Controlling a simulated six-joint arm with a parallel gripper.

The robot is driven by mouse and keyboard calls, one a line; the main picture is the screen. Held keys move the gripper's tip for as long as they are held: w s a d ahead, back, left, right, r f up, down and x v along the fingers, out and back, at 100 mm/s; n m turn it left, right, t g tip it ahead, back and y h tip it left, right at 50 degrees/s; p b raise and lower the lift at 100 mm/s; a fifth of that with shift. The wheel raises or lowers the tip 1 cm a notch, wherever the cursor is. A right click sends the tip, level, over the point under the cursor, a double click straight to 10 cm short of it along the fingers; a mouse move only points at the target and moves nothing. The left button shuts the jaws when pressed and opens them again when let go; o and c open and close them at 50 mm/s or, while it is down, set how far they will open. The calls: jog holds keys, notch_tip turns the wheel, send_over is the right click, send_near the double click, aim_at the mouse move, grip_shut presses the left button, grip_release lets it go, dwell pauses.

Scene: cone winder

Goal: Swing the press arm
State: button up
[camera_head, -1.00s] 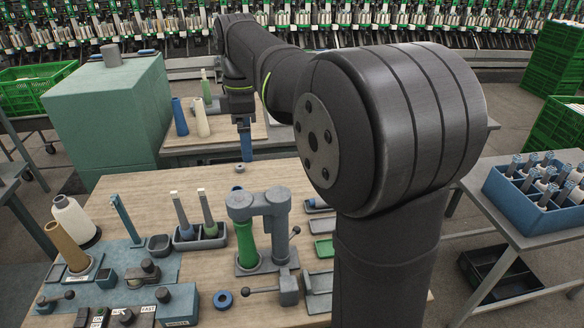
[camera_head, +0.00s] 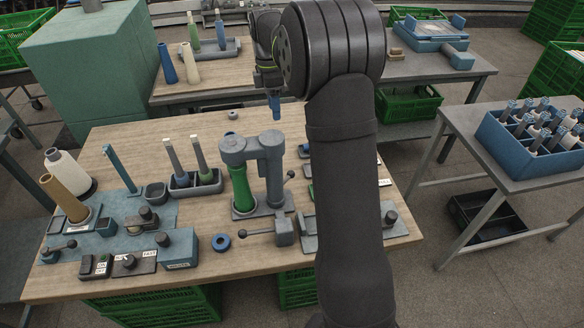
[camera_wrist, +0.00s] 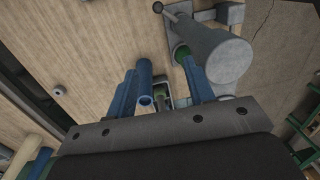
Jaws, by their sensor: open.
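The grey press (camera_head: 262,148) stands on the wooden table, its horizontal arm reaching left over an upright green cone (camera_head: 243,190). In the wrist view the press (camera_wrist: 217,55) is a big grey rounded form at upper right, and part of the green cone (camera_wrist: 181,52) shows beside it. My gripper (camera_head: 276,108) has blue fingers and hangs behind the press in the head view, apart from it. In the wrist view its fingers (camera_wrist: 160,68) are spread open. A blue tube shape (camera_wrist: 145,82) shows between them; I cannot tell whether it is touched.
A tray (camera_head: 195,184) with two cones stands left of the press, near a blue post (camera_head: 122,168). A lever (camera_head: 258,234) and blue ring (camera_head: 221,243) lie in front. A white cone (camera_head: 66,170) and tan cone (camera_head: 63,200) stand at left. A blue crate (camera_head: 530,145) sits on the right table.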

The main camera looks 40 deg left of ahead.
jog(key=shift+n+h, duration=0.3)
jog(key=shift+n, duration=0.5)
jog(key=d+f, duration=0.1)
jog(key=f, duration=0.7)
jog(key=d+f, duration=0.2)
jog(key=f, duration=0.5)
jog(key=d+f, duration=0.2)
jog(key=f, duration=0.6)
jog(key=shift+w+f, duration=0.3)
jog(key=shift+f, duration=0.05)
grip_shut()
